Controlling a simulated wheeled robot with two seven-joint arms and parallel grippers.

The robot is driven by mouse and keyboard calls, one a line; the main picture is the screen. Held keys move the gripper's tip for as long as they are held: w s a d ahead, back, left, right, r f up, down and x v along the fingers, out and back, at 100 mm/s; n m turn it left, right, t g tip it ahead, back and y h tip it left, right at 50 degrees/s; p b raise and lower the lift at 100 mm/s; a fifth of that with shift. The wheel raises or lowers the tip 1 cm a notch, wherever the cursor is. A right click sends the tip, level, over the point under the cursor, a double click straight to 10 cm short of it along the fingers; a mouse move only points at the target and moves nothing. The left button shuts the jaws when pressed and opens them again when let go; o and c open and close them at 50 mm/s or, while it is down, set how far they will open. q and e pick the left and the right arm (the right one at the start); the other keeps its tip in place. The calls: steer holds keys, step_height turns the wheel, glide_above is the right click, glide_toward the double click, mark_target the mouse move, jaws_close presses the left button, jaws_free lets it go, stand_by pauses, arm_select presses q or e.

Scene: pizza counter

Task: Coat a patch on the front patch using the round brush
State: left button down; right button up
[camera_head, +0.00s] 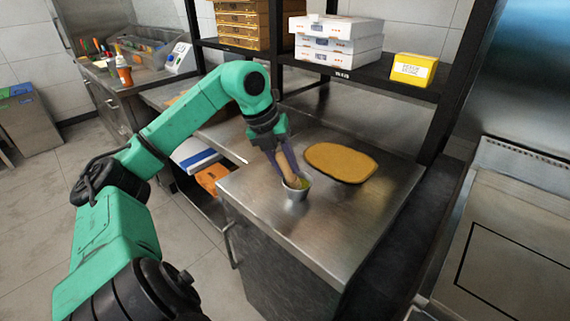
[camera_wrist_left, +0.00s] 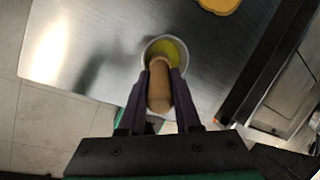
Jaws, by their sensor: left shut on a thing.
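My left gripper (camera_head: 287,170) reaches down over the steel counter and is shut on the tan handle of the round brush (camera_head: 291,183). The gripper (camera_wrist_left: 160,88) and the brush handle (camera_wrist_left: 159,92) also show in the left wrist view. The brush's lower end is hidden in a small metal cup (camera_head: 297,193) with yellow-green contents; the cup (camera_wrist_left: 150,55) shows around the brush in the wrist view. An orange-tan flat piece (camera_head: 341,162) with a dark edge lies on the counter to the right of the cup. I cannot tell a separate front patch. My right gripper is not in view.
The steel counter (camera_head: 318,235) is bare in front of the cup. A dark shelf behind holds white boxes (camera_head: 336,45) and a yellow box (camera_head: 413,69). A black upright post (camera_head: 452,90) stands at the counter's back right.

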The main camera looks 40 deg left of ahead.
arm_select(q)
steer(key=shift+r+p, duration=3.15)
steer(key=shift+r, duration=0.4)
steer(key=shift+f, duration=0.1)
steer(key=shift+f, duration=0.1)
